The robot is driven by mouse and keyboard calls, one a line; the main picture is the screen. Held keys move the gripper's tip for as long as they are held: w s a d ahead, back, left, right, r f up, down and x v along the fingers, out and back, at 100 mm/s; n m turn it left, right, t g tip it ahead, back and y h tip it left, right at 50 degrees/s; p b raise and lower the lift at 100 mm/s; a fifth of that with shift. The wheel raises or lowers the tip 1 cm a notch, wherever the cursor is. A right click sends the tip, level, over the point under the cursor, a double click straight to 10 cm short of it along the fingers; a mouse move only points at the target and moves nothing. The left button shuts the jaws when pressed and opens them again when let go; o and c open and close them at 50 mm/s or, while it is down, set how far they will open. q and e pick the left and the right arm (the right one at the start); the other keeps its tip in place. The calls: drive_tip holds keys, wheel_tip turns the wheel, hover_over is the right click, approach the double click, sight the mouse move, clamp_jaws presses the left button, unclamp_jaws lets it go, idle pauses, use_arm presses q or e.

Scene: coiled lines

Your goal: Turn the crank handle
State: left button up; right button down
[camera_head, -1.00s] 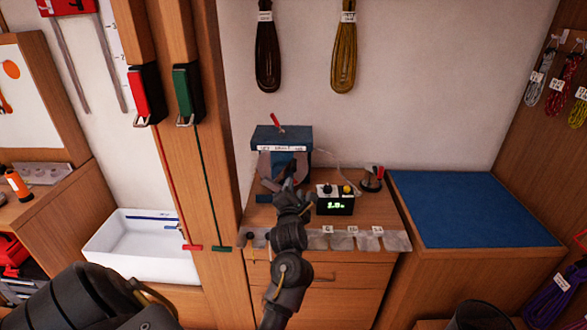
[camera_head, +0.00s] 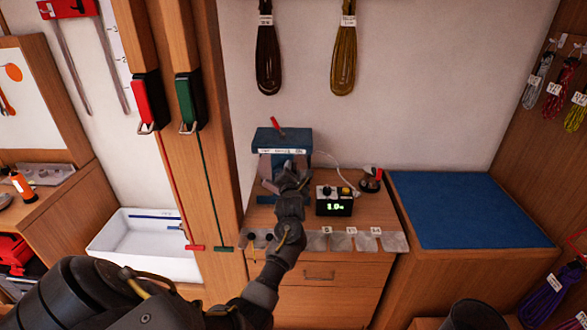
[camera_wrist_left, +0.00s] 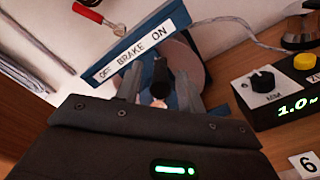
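The crank handle (camera_wrist_left: 160,76) is a black upright grip in front of the grey-brown drum of a blue winding machine (camera_head: 282,138). In the left wrist view it stands between the two fingers of my left gripper (camera_wrist_left: 163,90), with a gap visible on each side. The fingers are open around or just short of it; I cannot tell the depth. In the head view my left gripper (camera_head: 289,170) is in front of the machine and hides the handle. A red lever (camera_wrist_left: 88,12) stands above the machine's label "OFF BRAKE ON" (camera_wrist_left: 132,54). My right gripper is out of view.
A black meter box (camera_head: 334,207) with a green display, a dial and a yellow button stands right of the machine. A red-and-black tool (camera_head: 371,180) lies behind it. A wooden post (camera_head: 205,190) rises close on the left. The blue mat (camera_head: 468,208) on the right is clear.

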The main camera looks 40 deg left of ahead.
use_arm(q)
drive_tip(key=shift+w+a, duration=0.15)
clamp_jaws()
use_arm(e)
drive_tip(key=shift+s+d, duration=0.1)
